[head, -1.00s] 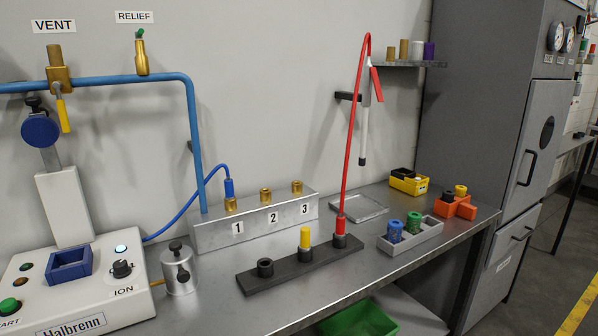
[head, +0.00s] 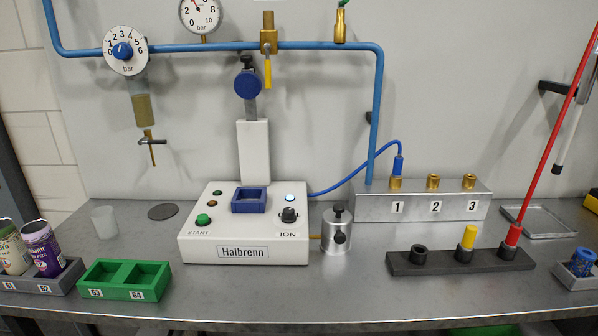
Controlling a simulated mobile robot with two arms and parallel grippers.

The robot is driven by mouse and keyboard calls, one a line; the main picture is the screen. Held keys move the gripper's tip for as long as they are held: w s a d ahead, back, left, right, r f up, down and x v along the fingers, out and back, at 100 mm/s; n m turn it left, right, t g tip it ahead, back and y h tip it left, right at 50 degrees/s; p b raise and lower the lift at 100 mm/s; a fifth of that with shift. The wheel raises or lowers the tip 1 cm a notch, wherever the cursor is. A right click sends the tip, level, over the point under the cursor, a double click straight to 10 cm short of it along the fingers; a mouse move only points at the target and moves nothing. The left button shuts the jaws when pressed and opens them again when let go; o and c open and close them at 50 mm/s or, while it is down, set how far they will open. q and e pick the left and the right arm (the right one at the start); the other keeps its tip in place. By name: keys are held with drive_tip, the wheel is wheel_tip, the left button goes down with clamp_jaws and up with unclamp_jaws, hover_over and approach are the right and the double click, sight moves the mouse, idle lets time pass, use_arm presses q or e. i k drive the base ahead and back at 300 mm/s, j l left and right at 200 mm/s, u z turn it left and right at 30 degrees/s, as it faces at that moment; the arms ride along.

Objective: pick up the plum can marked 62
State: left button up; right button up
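The plum can (head: 41,247) is at the far left of the head view. It is purple with a white-and-pink label and a light top, and leans in the right slot of a grey two-slot holder (head: 69,277). That slot carries the label 62. A cream can with a dark green top (head: 13,249) leans in the slot beside it, labelled 61, and is partly cut off by the picture's edge. Neither of my grippers is in view.
A green two-slot tray (head: 124,268), labelled 63 and 64, stands empty right of the grey holder. Behind are a translucent cup (head: 104,222) and a dark disc (head: 163,211). The white Halbrenn machine (head: 243,252) stands in the middle. The bench front is mostly clear.

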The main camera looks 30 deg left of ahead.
sight(39, 237)
drive_tip(key=u, duration=2.45)
